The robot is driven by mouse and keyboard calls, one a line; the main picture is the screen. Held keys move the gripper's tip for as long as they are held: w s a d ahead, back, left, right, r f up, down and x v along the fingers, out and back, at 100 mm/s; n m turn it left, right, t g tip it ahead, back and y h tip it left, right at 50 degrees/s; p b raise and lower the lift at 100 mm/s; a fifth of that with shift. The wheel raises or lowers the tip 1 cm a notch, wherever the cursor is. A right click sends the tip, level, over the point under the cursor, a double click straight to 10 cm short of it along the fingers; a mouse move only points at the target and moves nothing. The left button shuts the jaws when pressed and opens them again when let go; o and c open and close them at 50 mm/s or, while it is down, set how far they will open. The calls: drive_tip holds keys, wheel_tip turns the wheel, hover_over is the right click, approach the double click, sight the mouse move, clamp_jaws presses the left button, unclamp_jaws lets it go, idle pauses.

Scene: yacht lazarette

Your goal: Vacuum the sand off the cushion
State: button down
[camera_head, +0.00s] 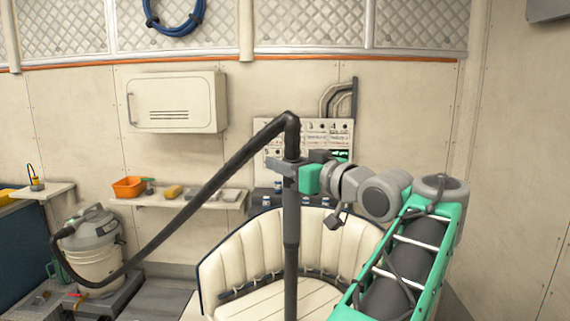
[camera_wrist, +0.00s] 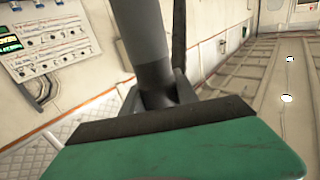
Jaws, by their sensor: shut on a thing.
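My gripper (camera_head: 287,167) is shut on the upright wand (camera_head: 291,225) of the vacuum, a dark tube. The wrist view also shows the wand (camera_wrist: 150,60) between my fingers (camera_wrist: 158,95). A black hose (camera_head: 190,194) bends from the wand's top down left to the vacuum (camera_head: 93,250), a pale bucket with a grey head. The cushioned seat (camera_head: 240,258) is cream, with a ribbed curved back, and stands behind the wand. The wand's lower end is out of frame, so I cannot tell if it touches the seat. I can make out no sand on the cushion.
A wall shelf (camera_head: 170,201) holds an orange bin (camera_head: 129,187), a yellow sponge (camera_head: 173,191) and small items. A white cabinet (camera_head: 176,102) and a switch panel (camera_head: 318,130) are on the wall. The hose spans the space left of the seat.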

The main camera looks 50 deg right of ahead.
drive_tip(key=shift+w, duration=0.15)
drive_tip(key=shift+w+d+r, duration=0.1)
drive_tip(key=shift+w+d, duration=0.1)
drive_tip(key=shift+w, duration=0.55)
drive_tip(key=shift+w+d+r, duration=0.1)
drive_tip(key=shift+w+d, duration=0.1)
drive_tip(key=shift+w, duration=0.5)
drive_tip(key=shift+f, duration=0.2)
drive_tip(key=a+b, duration=0.1)
drive_tip(key=s+a+b, duration=0.1)
drive_tip(key=a, duration=0.1)
drive_tip(key=a+b, duration=0.1)
drive_tip(key=a, duration=0.1)
drive_tip(key=shift+s+a+r, duration=0.1)
drive_tip(key=shift+s+r, duration=0.05)
drive_tip(key=shift+s, duration=0.15)
idle(0.6)
drive_tip(key=shift+b, duration=0.3)
idle(0.5)
